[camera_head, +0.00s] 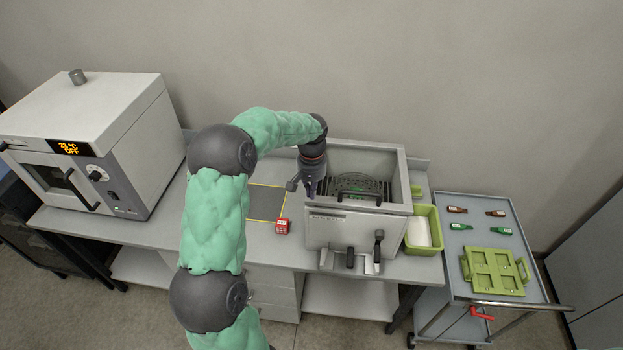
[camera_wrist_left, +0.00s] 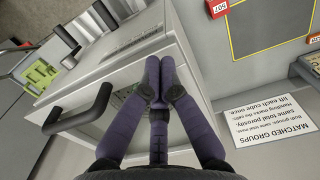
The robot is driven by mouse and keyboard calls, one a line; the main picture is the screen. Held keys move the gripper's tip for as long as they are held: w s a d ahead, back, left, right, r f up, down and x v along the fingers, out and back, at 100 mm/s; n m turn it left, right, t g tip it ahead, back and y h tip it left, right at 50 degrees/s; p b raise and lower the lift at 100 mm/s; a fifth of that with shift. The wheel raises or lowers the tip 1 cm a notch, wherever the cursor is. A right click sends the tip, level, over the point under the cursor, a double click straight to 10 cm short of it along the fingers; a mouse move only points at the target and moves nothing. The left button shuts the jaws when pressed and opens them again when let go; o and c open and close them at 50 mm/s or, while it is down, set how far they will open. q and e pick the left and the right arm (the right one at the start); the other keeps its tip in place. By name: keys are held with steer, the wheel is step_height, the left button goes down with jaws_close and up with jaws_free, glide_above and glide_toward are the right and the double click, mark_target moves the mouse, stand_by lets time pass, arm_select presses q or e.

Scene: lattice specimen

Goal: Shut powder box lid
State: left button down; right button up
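The powder box (camera_head: 325,230) is a grey box on the bench, right of centre in the head view. Its lid looks like a windowed panel with a black bar handle (camera_head: 365,197), which shows large in the left wrist view (camera_wrist_left: 85,118). The lid seems to lie across the box top; I cannot tell whether it is fully seated. A grille and a dark green curved thing show inside. My left gripper (camera_head: 310,192) points down at the box's left side, its fingertips together and empty (camera_wrist_left: 158,62), apart from the handle. My right gripper is out of view.
Black levers (camera_head: 378,245) stick out of the box front. A red cube (camera_head: 282,227) sits left of the box by a yellow-edged mat (camera_head: 266,200). A green bin (camera_head: 424,245) stands right. A trolley (camera_head: 465,220) holds a green tray (camera_head: 495,271). An oven (camera_head: 130,120) stands left.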

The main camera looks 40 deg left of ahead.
arm_select(q)
steer(key=shift+f, duration=0.85)
